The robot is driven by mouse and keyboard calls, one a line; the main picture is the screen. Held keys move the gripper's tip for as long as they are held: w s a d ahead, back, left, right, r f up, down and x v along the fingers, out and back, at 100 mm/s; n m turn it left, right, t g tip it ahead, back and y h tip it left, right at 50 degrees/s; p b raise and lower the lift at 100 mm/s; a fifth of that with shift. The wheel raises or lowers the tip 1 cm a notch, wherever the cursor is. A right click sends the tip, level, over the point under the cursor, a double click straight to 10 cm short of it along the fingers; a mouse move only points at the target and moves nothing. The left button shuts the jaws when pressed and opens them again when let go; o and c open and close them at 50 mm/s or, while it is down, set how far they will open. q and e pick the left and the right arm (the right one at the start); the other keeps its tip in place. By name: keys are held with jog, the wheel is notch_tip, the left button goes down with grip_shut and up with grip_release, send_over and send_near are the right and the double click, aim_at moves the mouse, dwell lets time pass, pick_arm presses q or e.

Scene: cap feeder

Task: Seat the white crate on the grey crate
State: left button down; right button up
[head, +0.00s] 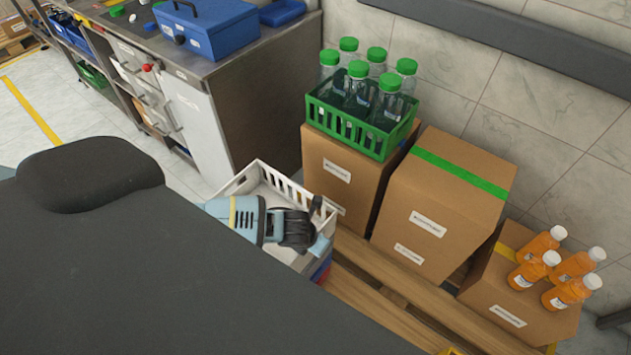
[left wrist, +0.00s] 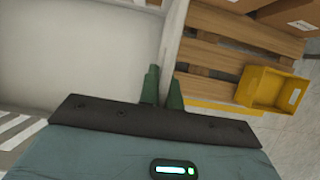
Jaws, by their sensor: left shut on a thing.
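The white crate (head: 292,188) stands beside the pallet in the head view, its slotted rim showing around my left gripper (head: 319,225). In the left wrist view my left gripper (left wrist: 165,76) is shut on the white crate's wall (left wrist: 170,40), with one finger on each side. The pale inside of the crate fills the left of that view. Blue and red crate edges (head: 321,270) show just below the white crate in the head view. I cannot make out the grey crate, or whether the white crate touches what is below. My right gripper is not in view.
A wooden pallet (head: 375,290) on the right bears cardboard boxes (head: 432,205), a green crate of bottles (head: 345,128) and orange bottles (head: 540,243). A yellow bin (left wrist: 272,88) is near the pallet in the wrist view. A workbench (head: 265,75) stands behind.

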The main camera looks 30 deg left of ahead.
pick_arm(q)
jog(key=shift+w+f, duration=0.1)
jog(key=shift+f, duration=0.1)
dwell(0.5)
jog(key=c, duration=1.5)
grip_release()
jog(key=shift+s+f, duration=0.15)
jog(key=shift+s, duration=0.05)
jog(key=p+v, duration=0.1)
jog(key=v, duration=0.5)
jog(key=shift+w+r, duration=0.1)
jog(key=shift+r, duration=0.2)
jog(key=shift+s+r+p, duration=0.35)
jog(key=shift+r, duration=0.3)
